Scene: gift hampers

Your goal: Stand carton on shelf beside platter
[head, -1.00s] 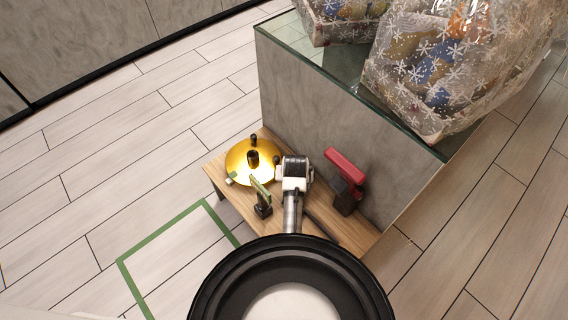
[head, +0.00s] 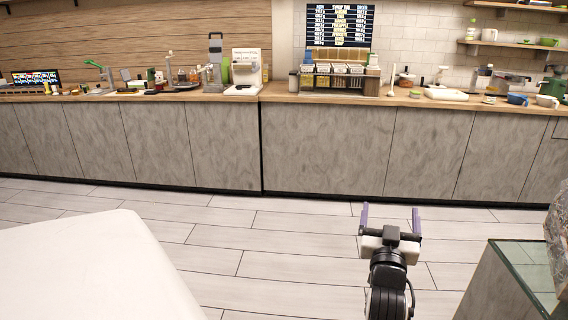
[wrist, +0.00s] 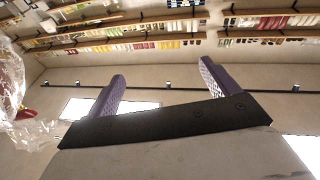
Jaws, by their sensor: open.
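My gripper (head: 391,219) is raised in front of me in the head view, its two purple fingers apart with nothing between them. In the wrist view the fingers (wrist: 158,88) are also spread and empty. Neither current view clearly shows the carton, the platter or the low wooden shelf.
A glass-topped cabinet (head: 510,277) stands at the right, with part of a clear-wrapped hamper (head: 558,235) on it. A white surface (head: 90,265) fills the lower left. A long counter (head: 330,150) crowded with items runs along the back wall. Tiled floor (head: 270,235) is open between.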

